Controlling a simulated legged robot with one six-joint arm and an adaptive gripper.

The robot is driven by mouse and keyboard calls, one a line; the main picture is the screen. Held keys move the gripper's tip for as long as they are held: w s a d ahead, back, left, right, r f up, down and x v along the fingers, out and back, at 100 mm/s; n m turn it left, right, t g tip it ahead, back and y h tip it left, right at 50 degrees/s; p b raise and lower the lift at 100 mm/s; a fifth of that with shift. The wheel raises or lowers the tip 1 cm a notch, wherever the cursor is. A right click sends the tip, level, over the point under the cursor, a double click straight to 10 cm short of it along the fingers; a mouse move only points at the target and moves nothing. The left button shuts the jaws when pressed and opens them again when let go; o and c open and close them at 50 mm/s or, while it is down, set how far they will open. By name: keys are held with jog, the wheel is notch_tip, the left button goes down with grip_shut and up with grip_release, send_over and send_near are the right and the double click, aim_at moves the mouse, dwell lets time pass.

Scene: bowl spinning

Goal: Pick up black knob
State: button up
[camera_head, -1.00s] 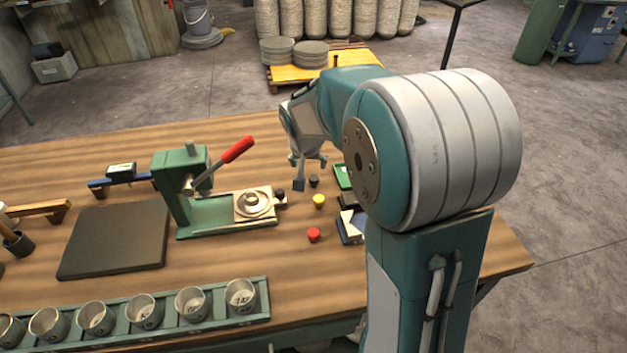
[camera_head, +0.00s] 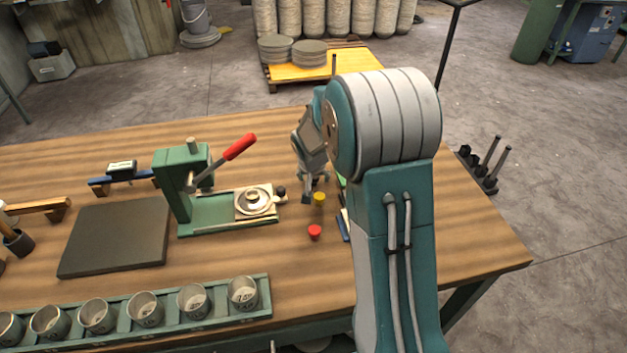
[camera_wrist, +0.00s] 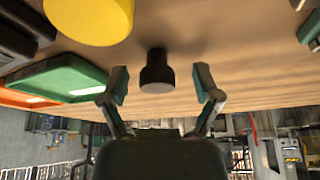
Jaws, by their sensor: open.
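The black knob (camera_wrist: 156,72) stands on the wooden table in the wrist view, between the two spread fingers of my gripper (camera_wrist: 160,84). A gap shows on each side of it, and the fingers appear not to touch it. In the head view my gripper (camera_head: 314,190) is low over the table, right of the green press, and the black knob cannot be made out there behind it. A yellow knob (camera_head: 319,198) is close to my gripper and shows large in the wrist view (camera_wrist: 90,18). A red knob (camera_head: 314,232) stands nearer the front.
The green press (camera_head: 186,190) with a red lever stands left of my gripper. A green tray (camera_wrist: 62,78) lies beside the black knob. A rack of metal cups (camera_head: 145,308) runs along the front left. The table's right front is clear.

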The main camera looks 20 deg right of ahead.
jog(key=shift+c, duration=0.3)
jog(key=shift+d, duration=0.1)
jog(key=c, duration=0.9)
